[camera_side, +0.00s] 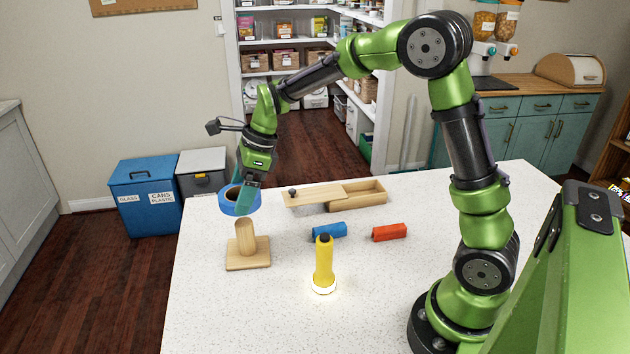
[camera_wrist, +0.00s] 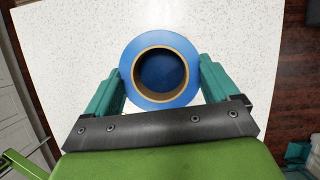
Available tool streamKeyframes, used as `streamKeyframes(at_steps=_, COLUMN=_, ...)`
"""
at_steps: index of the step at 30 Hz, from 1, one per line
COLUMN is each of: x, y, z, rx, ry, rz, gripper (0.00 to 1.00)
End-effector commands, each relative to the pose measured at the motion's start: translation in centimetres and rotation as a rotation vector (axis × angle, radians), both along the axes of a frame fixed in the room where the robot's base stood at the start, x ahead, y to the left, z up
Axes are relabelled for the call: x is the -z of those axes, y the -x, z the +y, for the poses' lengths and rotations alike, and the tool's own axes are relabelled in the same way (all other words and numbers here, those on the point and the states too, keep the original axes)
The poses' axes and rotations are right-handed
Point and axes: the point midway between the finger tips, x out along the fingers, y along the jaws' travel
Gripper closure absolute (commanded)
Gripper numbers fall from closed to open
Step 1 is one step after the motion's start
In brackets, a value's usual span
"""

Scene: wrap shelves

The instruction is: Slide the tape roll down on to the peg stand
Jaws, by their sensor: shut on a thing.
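The tape roll (camera_side: 230,208) is blue with a tan cardboard core. My gripper (camera_side: 246,196) is shut on the tape roll and holds it in the air. In the wrist view the roll (camera_wrist: 127,72) sits between the two teal fingers of my gripper (camera_wrist: 160,85), its round hole facing the camera and dark blue inside. The peg stand (camera_side: 248,258) is pale wood, a square base with an upright round peg. In the side view the roll is just above the peg top with a small gap. The wrist view does not show the peg, so I cannot tell how exactly they line up.
A yellow torch (camera_side: 324,262) stands lit on the white speckled table (camera_side: 400,300). A blue block (camera_side: 328,231) and a red block (camera_side: 389,232) lie behind it. A wooden box with a sliding lid (camera_side: 320,195) lies farther back. The table's left edge is close to the stand.

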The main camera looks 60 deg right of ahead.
Motion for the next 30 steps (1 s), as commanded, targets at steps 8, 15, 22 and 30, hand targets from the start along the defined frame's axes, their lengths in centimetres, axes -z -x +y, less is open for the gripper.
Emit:
streamKeyframes(at_steps=8, x=2.4, y=0.0, z=0.0, rx=0.000, ry=-0.001, rz=0.001, gripper=0.43)
streamKeyframes(at_steps=15, x=3.1, y=0.0, z=0.0, rx=0.000, ry=0.000, rz=-0.001, gripper=0.43)
streamKeyframes(at_steps=22, x=3.2, y=0.0, z=0.0, rx=0.000, ry=0.000, rz=-0.001, gripper=0.43)
streamKeyframes(at_steps=30, x=3.2, y=0.0, z=0.0, rx=-0.001, ry=0.000, rz=-0.002, gripper=0.43)
